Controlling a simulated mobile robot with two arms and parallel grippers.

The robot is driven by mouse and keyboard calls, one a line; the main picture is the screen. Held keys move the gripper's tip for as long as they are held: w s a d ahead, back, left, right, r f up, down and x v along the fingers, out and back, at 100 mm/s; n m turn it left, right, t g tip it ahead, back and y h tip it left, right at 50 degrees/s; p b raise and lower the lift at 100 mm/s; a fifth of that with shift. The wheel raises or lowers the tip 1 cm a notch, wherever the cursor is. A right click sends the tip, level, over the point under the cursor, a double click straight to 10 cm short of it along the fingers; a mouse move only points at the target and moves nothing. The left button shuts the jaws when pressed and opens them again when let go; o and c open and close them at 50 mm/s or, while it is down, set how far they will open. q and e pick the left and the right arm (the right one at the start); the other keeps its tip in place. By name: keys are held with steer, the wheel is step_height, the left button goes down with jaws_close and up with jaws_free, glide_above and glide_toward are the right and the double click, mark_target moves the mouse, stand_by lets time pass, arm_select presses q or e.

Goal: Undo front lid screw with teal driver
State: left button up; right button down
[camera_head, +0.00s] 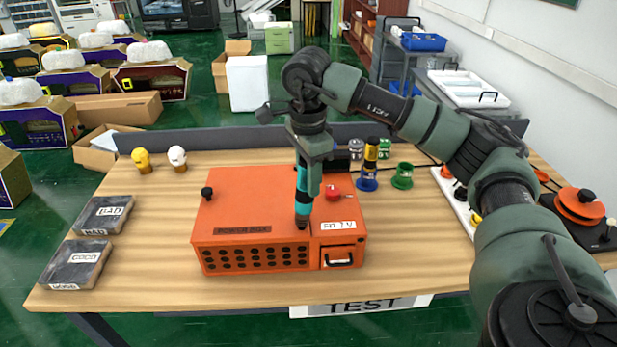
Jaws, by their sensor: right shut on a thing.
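The orange power box (240,198) sits in the middle of the wooden table, with a vented front, a small front drawer and a red button (333,194) on top. My right gripper (306,165) is shut on the teal driver (301,193) and holds it upright, tip down, over the front part of the lid. The driver's lower end is at the lid near its front edge, close to the white label. The lid screw under it is hidden, and I cannot tell whether the tip touches it. My left gripper is not in view.
Two blocks labelled BAD (104,214) and GOOD (77,264) lie at the left. Yellow (141,160) and white (178,158) small heads stand at the back left. Blue (367,181) and green (402,177) holders stand right of the box.

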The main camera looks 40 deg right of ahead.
steer(key=shift+f+b, duration=0.6)
steer(key=shift+f, duration=0.2)
stand_by(0.8)
